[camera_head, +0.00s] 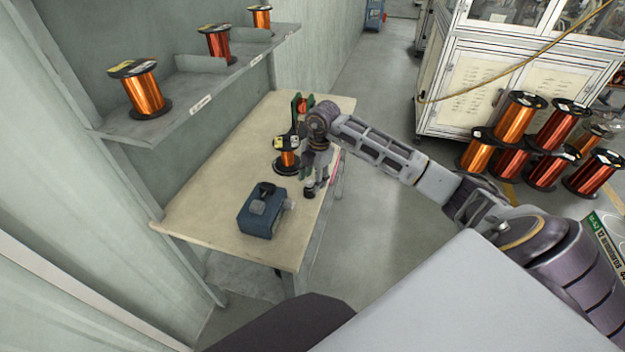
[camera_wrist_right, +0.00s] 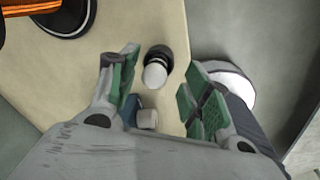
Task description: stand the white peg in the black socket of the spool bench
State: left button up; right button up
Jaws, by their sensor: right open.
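My right gripper (camera_head: 318,183) is over the right edge of the spool bench (camera_head: 215,200), pointing down. In the right wrist view its green-padded fingers (camera_wrist_right: 158,92) are open and spread. Between them, and apart from both, is the white peg (camera_wrist_right: 155,74). It appears to stand upright in the black socket (camera_wrist_right: 161,52), whose dark rim shows behind it; how deep it sits cannot be told. In the head view the socket and peg (camera_head: 310,192) are tiny, just under the gripper. My left gripper is not in view.
A shelf (camera_head: 185,90) with several spools lies at the left. The front left of the bench is clear.

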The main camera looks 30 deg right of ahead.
notch_tip(320, 180, up, 11)
jog(key=s, duration=0.1)
jog(key=shift+d, duration=0.4)
jog(key=shift+s, duration=0.15)
dwell(0.6)
